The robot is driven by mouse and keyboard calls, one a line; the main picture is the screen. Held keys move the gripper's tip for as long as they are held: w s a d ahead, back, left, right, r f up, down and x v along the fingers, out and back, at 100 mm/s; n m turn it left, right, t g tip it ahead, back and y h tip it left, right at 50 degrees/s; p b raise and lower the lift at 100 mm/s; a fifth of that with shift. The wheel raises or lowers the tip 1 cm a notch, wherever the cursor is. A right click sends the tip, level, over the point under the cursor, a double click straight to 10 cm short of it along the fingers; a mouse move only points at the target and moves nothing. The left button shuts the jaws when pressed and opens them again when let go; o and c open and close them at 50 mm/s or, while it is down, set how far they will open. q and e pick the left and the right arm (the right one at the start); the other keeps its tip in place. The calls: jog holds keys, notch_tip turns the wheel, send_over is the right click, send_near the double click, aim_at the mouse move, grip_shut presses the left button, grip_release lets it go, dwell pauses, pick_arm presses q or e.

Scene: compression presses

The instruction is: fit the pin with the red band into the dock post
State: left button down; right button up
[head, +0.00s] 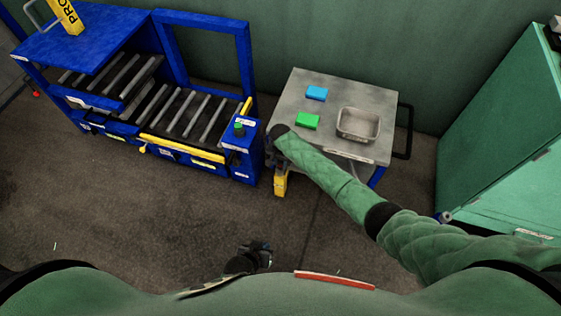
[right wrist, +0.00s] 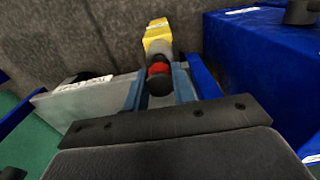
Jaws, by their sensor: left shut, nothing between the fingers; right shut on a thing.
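The pin with the red band (right wrist: 159,69) is between the blue fingers of my right gripper (right wrist: 160,88), its black end towards the wrist camera. The yellow dock post (right wrist: 157,32) lies straight beyond the pin in the right wrist view. I cannot tell whether the pin's far end is in the post or just short of it. In the head view my right gripper (head: 277,162) is at the cart's left side, over the yellow post (head: 280,185), and the hand hides the pin. My left gripper (head: 258,252) is shut and empty, low over the floor.
The blue press frame with rollers (head: 185,115) and its control box (head: 240,140) stand close left of the right gripper. The grey cart (head: 305,85) holds a blue block (head: 317,93), a green block (head: 307,121) and a metal tray (head: 343,135). A green cabinet (head: 500,130) stands right.

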aim_at(280, 161)
pick_arm(q)
jog(key=shift+f+b, duration=0.55)
pick_arm(e)
jog(key=shift+f, duration=1.2)
jog(key=o, duration=1.1)
pick_arm(q)
jog(key=shift+r, duration=0.1)
pick_arm(e)
jog(key=shift+r, duration=0.5)
notch_tip(280, 161, up, 5)
jog(key=shift+r+p, duration=0.2)
jog(key=shift+p, duration=0.2)
jog(key=shift+r, duration=0.7)
pick_arm(q)
jog(key=shift+g, duration=0.3)
jog(key=r, duration=0.5)
jog(key=shift+w+r, duration=0.25)
jog(key=shift+w, duration=0.05)
